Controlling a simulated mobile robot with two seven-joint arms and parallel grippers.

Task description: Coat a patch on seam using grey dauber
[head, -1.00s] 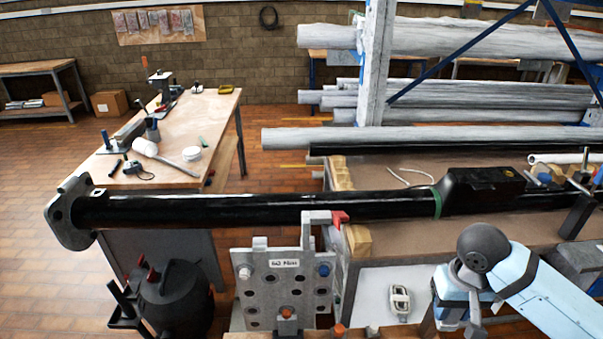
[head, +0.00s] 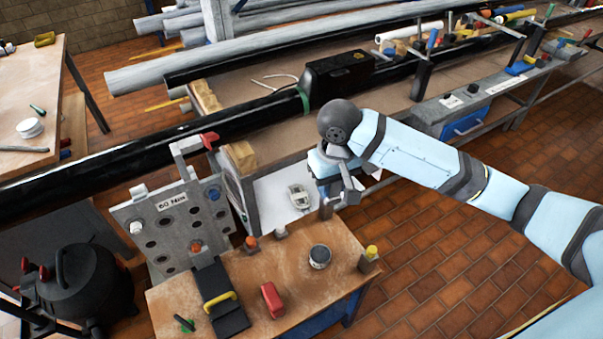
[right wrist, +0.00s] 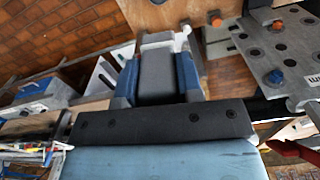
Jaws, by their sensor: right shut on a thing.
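My right gripper (head: 338,202) is above the back edge of the small wooden bench. It is shut on a grey thing, most likely the grey dauber, which shows between the blue fingers in the right wrist view (right wrist: 156,78). Its tip is hard to make out. The long black pipe (head: 240,124) runs behind the gripper, apart from it. A green band (head: 303,101) rings the pipe beside a black box-shaped housing (head: 338,76). The seam itself is not clear to see. My left gripper is not in view.
The small bench (head: 290,290) carries a dark round pot (head: 320,256), a red block (head: 272,299), a black case with a yellow handle (head: 219,297) and a yellow-topped piece (head: 371,251). A grey holed plate (head: 170,235) stands at its left. Tiled floor lies open at right.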

